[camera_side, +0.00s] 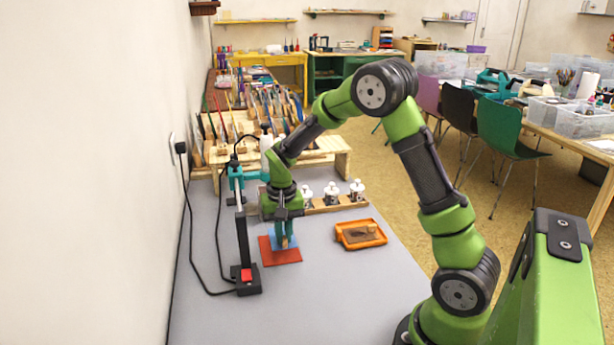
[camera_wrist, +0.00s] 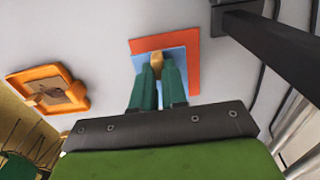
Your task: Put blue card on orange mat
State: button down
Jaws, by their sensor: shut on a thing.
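The orange mat (camera_side: 279,258) is a flat red-orange sheet on the grey table, and it also shows in the wrist view (camera_wrist: 193,78). The blue card (camera_wrist: 181,56) overlaps the mat, leaving orange strips bare along the top and right in the wrist view. In the side view the blue card (camera_side: 275,241) shows over the mat's far part. My gripper (camera_side: 284,243) points down over it, its green fingers (camera_wrist: 156,68) shut on a small tan wooden grip (camera_wrist: 156,60) at the card. I cannot tell whether the card touches the mat.
An orange tray (camera_side: 360,234) with a wooden-handled piece stands to the right, apart from the mat. A black stand (camera_side: 246,275) with a red switch is close on the left, with cables behind it. White-capped jars (camera_side: 331,193) sit in a wooden rack behind. The front table is clear.

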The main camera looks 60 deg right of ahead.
jog(key=shift+w+d+f, duration=0.1)
jog(key=shift+w+d, duration=0.05)
jog(key=shift+w, duration=0.4)
jog(key=shift+w+f, duration=0.2)
jog(key=shift+f, duration=1.55)
jog(key=shift+f, duration=0.2)
jog(key=c, duration=1.2)
grip_release()
jog(key=shift+o, duration=0.2)
jog(key=shift+r, duration=0.2)
